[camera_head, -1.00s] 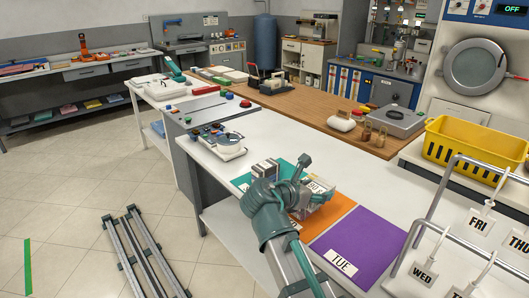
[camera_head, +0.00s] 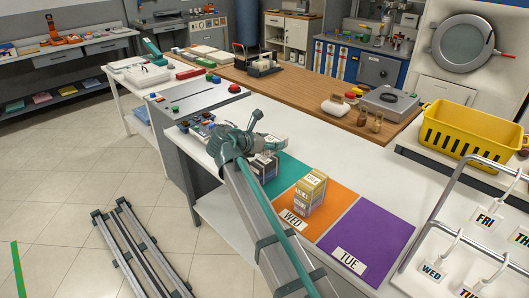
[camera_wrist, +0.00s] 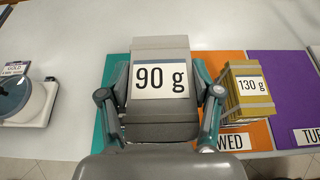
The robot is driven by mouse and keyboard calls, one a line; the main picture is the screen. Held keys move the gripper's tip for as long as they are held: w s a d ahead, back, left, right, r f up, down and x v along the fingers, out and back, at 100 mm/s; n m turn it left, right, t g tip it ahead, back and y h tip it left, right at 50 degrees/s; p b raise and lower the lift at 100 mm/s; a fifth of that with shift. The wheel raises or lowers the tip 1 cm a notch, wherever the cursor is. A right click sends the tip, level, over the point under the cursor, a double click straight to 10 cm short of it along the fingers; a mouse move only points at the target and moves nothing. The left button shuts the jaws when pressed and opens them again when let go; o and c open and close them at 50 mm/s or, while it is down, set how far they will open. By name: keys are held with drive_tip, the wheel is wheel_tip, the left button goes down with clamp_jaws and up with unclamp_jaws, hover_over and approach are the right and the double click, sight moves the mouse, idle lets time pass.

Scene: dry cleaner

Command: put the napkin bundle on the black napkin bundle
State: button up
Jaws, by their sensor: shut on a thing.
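In the wrist view my gripper (camera_wrist: 160,105) is shut on a grey napkin bundle (camera_wrist: 158,46) with a white "90 g" label. In the head view my gripper (camera_head: 256,135) is at the left end of the mats, and the held bundle (camera_head: 274,142) shows partly beside it. The black napkin bundle (camera_head: 266,166), dark with white labels, stands on the teal mat just below my gripper, partly covered by my arm. In the wrist view it is hidden or cannot be told apart under the held bundle. I cannot tell whether the two touch.
A gold bundle (camera_head: 310,192) stands on the orange mat (camera_head: 335,208), right of my gripper; its label reads "130 g" in the wrist view (camera_wrist: 247,86). The purple mat (camera_head: 372,240) is bare except for its TUE label. A white scale-like device (camera_wrist: 22,100) stands at left.

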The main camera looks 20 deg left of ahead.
drive_tip(key=w+a+f, duration=0.1)
drive_tip(key=w+f, duration=0.1)
drive_tip(key=w+a+f+p, duration=0.1)
drive_tip(key=w+a+f, duration=0.2)
drive_tip(key=w+f, duration=0.1)
drive_tip(key=shift+a+f, duration=0.3)
drive_tip(key=shift+f, duration=0.05)
drive_tip(key=shift+w+a+f+p, duration=0.15)
drive_tip(key=shift+f+p, duration=0.55)
drive_tip(key=shift+f, duration=1.1)
drive_tip(key=shift+f, duration=0.1)
drive_tip(key=o, duration=1.4)
drive_tip(key=b+v, duration=0.2)
drive_tip(key=v, duration=1)
